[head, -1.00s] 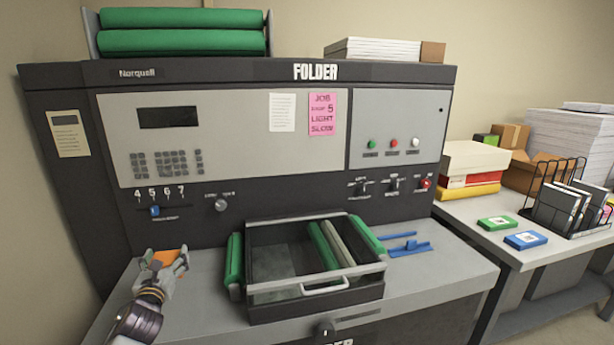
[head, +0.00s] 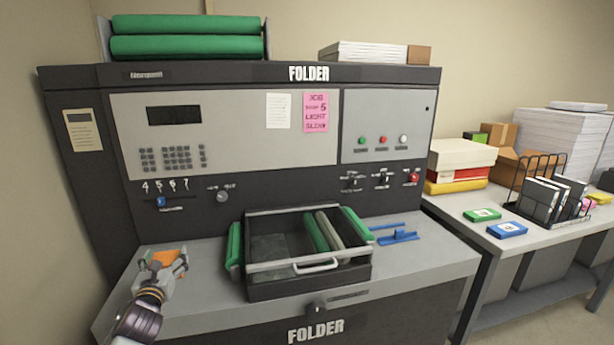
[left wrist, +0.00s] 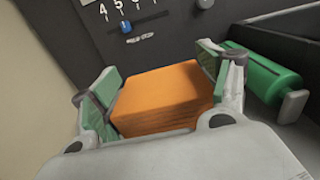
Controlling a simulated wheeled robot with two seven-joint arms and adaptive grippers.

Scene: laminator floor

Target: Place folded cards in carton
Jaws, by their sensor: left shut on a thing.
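My left gripper (head: 168,265) is over the left end of the folder's grey bench and is shut on an orange block-like stack (head: 163,258), likely the folded cards. In the left wrist view, the orange stack (left wrist: 165,95) sits between the two green-padded fingers (left wrist: 160,90). Whether it touches the bench is unclear. A brown open carton (head: 512,167) stands on the side table at the right, far from my left gripper; its inside is mostly hidden. My right gripper is not in view.
The folder machine (head: 240,190) fills the middle. The side table (head: 465,222) holds stacked boxes, green and blue packs and a wire rack (head: 550,195).

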